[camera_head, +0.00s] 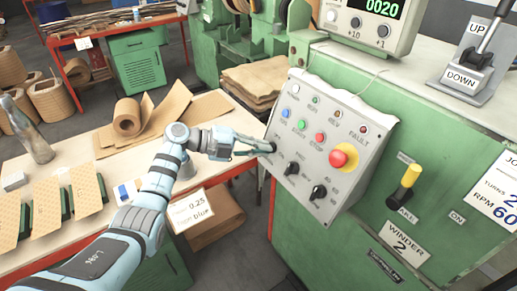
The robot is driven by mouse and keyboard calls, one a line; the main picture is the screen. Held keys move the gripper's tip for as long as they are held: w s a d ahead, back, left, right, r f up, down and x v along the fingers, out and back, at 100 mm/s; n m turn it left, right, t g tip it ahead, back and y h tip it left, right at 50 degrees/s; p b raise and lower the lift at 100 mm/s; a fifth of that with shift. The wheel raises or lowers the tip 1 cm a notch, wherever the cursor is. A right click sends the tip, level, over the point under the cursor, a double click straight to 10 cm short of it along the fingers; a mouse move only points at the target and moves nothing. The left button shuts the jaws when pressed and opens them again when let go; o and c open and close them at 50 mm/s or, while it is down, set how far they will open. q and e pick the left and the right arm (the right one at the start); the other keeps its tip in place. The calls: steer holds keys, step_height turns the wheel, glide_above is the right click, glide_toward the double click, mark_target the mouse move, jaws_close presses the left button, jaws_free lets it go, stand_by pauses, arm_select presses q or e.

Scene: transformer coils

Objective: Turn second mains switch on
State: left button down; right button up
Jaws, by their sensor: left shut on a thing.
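The grey control panel (345,122) slopes on the front of the green winder labelled WINDER 2. My left gripper (265,148) reaches in from the left and is shut on a dark rotary knob at the panel's left edge. The fingers mostly hide this knob and its label, so its setting cannot be told. Two more black rotary knobs show on the panel, a middle one (292,168) and a lower right one (318,192); their small labels are hard to read. My right gripper is not in view.
A red mushroom button (343,156) on a yellow base and several small lamps and buttons sit on the panel. A workbench (88,183) with tan sheets lies under my left arm.

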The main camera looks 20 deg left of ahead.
arm_select(q)
steer(key=shift+d+m, duration=0.1)
steer(key=shift+m, duration=0.3)
steer(key=c, duration=1.7)
jaws_free()
steer(key=shift+s, duration=0.1)
steer(key=shift+d, duration=0.1)
steer(key=v, duration=1.2)
steer(key=shift+d+r, duration=0.1)
steer(key=shift+r, duration=0.05)
